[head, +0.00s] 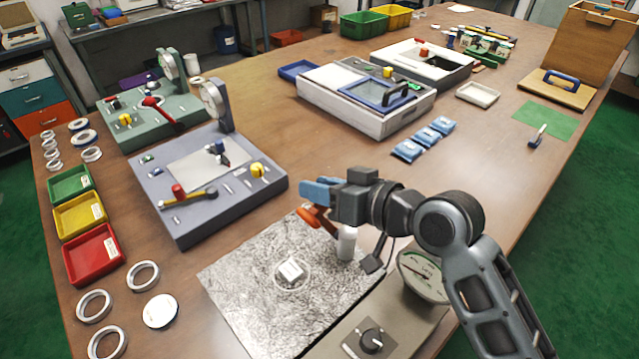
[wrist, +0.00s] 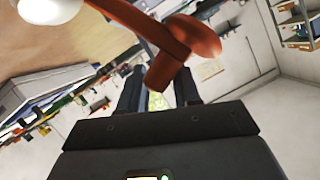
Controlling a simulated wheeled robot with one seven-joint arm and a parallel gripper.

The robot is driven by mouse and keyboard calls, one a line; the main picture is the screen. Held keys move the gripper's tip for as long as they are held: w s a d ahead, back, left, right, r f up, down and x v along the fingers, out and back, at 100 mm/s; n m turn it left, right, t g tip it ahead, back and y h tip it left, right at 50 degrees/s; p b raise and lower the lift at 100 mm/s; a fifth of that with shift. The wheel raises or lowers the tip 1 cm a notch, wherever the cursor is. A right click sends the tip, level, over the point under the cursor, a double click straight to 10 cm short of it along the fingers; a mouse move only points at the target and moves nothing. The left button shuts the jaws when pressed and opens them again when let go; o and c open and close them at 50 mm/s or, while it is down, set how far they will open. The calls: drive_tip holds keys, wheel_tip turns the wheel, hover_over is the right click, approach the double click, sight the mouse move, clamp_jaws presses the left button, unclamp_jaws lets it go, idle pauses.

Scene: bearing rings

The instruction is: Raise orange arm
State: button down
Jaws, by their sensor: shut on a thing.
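The orange arm (head: 325,222) belongs to the station at the front, beside a white upright post (head: 347,243). It has a rounded orange end (head: 305,214). In the wrist view the orange arm (wrist: 140,25) crosses in front of the fingers, with its rounded end (wrist: 195,37) to the right. My gripper (head: 318,191) is at the arm, just above its rounded end, and is shut on it. In the wrist view my gripper (wrist: 158,88) has dark fingers on both sides of the arm's lower part. The exact contact is partly hidden.
Below the arm is a speckled plate (head: 235,285) with a ring and a small white block (head: 291,270). A round gauge (head: 422,275) and a black knob (head: 372,340) stand at its right. A grey-blue console (head: 180,225) is to the left.

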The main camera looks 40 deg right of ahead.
drive_tip(key=shift+s+d+f, duration=0.2)
drive_tip(key=shift+d+f, duration=0.1)
drive_tip(key=shift+f, duration=0.45)
drive_tip(key=c, duration=1)
unclamp_jaws()
drive_tip(key=b+v, duration=0.1)
drive_tip(key=v, duration=0.5)
drive_tip(key=shift+s+r, duration=0.15)
drive_tip(key=shift+r, duration=0.1)
drive_tip(key=shift+s+r, duration=0.45)
drive_tip(key=shift+s, duration=0.1)
